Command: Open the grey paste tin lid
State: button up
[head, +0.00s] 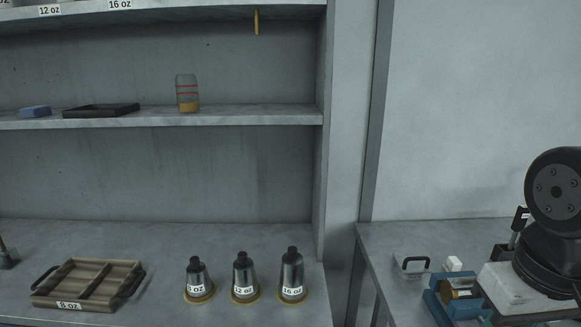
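A low grey box-like shape with a black arched handle, which looks like the grey paste tin lid (405,254), is on the bench at the right in the head view. It is small and pale against the bench, and it appears closed. The tin's body under it cannot be clearly made out. My gripper is not in view, and nothing is seen touching the lid.
A small white block (454,263) and a blue fixture (449,299) stand right of the lid. A large dark round-faced mass, identity unclear, fills the right edge. Left, a shelf unit (160,118) holds metal formers (243,275) and a wooden tray (88,282).

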aim_at(413, 263)
jog(key=z, duration=0.5)
jog(key=k, duration=1.15)
jog(key=u, duration=0.35)
jog(key=i, duration=0.65)
jog(key=u, duration=0.65)
jog(key=i, duration=0.6)
jog(key=z, duration=0.05)
